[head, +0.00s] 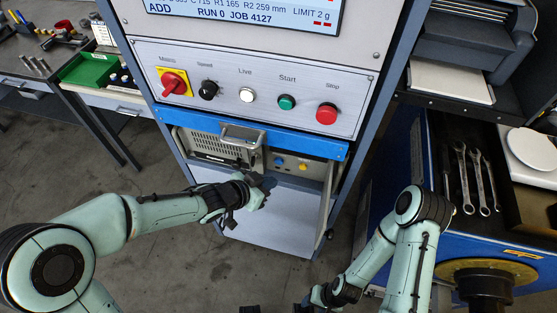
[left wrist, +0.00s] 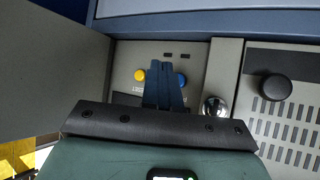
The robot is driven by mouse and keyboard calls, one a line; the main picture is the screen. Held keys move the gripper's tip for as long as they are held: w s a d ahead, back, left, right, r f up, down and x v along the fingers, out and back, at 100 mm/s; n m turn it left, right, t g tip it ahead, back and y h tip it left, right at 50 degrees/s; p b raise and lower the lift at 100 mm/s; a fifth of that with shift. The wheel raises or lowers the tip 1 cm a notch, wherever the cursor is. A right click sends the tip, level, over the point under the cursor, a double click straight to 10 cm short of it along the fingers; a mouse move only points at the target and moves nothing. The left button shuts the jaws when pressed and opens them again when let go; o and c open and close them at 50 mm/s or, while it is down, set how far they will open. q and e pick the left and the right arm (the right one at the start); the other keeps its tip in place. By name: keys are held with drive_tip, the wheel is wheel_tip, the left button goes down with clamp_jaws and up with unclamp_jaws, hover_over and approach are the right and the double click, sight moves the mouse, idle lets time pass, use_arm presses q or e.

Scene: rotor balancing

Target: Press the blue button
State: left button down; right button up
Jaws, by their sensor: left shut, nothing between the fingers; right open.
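The blue button (head: 279,161) sits on the recessed beige panel under the blue bar of the cabinet, left of a yellow button (head: 303,167). In the left wrist view the blue button (left wrist: 182,79) shows just right of the fingertips, partly covered by them, and the yellow button (left wrist: 139,75) shows to their left. My left gripper (head: 268,183) is shut and empty, in front of the panel and below the buttons in the head view; its fingers (left wrist: 160,66) point at the panel between them. Contact cannot be told. My right gripper (head: 308,301) is low at the bottom edge, open.
Above is a control panel (head: 245,120) with a red mains switch, black knob, white light, green start and red stop buttons. A metal handle (head: 240,135) juts from the blue bar. In the left wrist view, a silver knob (left wrist: 214,108) and a grey side wall (left wrist: 50,75) flank the fingers.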

sight(279, 161)
use_arm(q)
drive_tip(key=shift+w+d+p, duration=0.25)
drive_tip(key=shift+w+p, duration=0.05)
drive_tip(key=shift+w, duration=0.5)
drive_tip(key=shift+w+d+p, duration=0.25)
drive_tip(key=shift+w, duration=0.5)
use_arm(e)
drive_tip(key=shift+w+r, duration=0.4)
drive_tip(key=shift+r, duration=0.35)
use_arm(q)
drive_tip(key=shift+w+d, duration=0.15)
drive_tip(key=shift+w, duration=0.3)
use_arm(e)
drive_tip(key=shift+w+r, duration=0.15)
drive_tip(key=shift+r, duration=0.15)
